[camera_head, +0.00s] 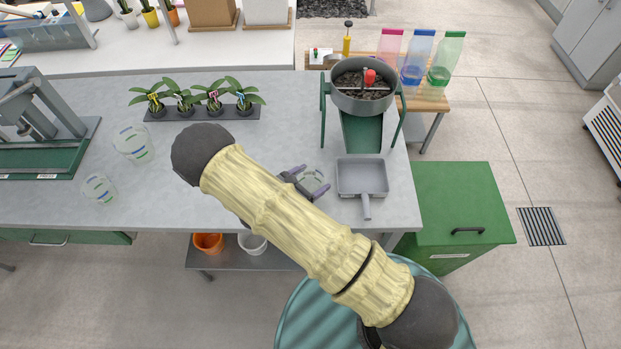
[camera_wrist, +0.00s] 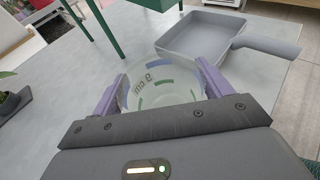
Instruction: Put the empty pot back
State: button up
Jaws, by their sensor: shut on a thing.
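My gripper (camera_head: 304,181) is shut on a clear pot (camera_head: 313,182) over the grey bench (camera_head: 285,215), just left of the grey scoop pan. In the wrist view the pot (camera_wrist: 163,88) sits between the two purple fingers of my gripper (camera_wrist: 160,84). It has green and blue marks and the text "9 cm". I see no filling in it. I cannot tell whether its base touches the bench. Two other clear pots, a larger one (camera_head: 133,144) and a smaller one (camera_head: 100,188), stand on the bench at the left, apart from my gripper.
Several small orchids stand in a dark tray (camera_head: 204,114) at the back. A green press (camera_head: 35,130) is at far left. A green bin (camera_head: 458,205) stands right of the bench.

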jog(key=o, duration=1)
jog(key=shift+r, duration=0.2)
jog(key=b+v, duration=0.3)
jog(key=v, duration=0.9)
jog(key=shift+s+a, duration=0.15)
